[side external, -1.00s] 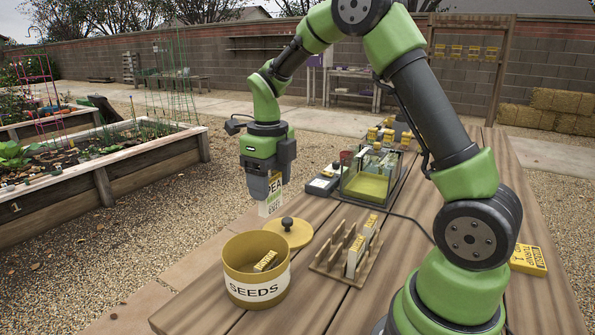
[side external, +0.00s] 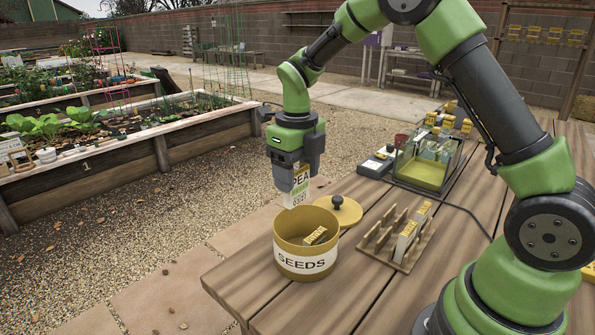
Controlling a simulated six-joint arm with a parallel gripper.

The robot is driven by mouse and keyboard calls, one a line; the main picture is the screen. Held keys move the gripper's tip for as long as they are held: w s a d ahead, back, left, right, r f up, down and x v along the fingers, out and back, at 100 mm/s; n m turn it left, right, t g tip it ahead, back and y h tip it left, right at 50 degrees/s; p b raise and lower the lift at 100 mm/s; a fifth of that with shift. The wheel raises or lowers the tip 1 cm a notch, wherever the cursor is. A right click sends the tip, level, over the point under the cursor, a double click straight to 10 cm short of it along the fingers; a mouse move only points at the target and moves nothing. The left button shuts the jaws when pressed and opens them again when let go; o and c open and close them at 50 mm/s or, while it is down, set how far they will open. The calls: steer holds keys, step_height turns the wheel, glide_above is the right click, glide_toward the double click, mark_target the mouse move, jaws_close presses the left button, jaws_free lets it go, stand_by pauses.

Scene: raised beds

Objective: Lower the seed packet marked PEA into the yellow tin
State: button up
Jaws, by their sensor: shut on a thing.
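My gripper (side external: 290,186) points down and is shut on the seed packet marked PEA (side external: 301,182), a white packet with a yellow top and green print. The packet hangs roughly upright. Its lower end shows just above the far rim of the yellow tin (side external: 288,262) in the picture; I cannot tell whether it is over the opening or behind it. The tin is round, open and labelled SEEDS, and stands near the table's left edge. Another packet (side external: 316,236) leans inside it, its lower part hidden.
The tin's lid (side external: 349,214) with a dark knob lies behind the tin. A wooden rack (side external: 379,248) with packets stands to the right. A clear-walled box (side external: 418,184) with more packets is farther back. Bare table (side external: 300,306) lies in front.

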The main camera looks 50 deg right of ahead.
mark_target(297, 207)
steer(key=shift+f, duration=3.85)
steer(key=shift+f, duration=0.1)
steer(key=o, duration=1)
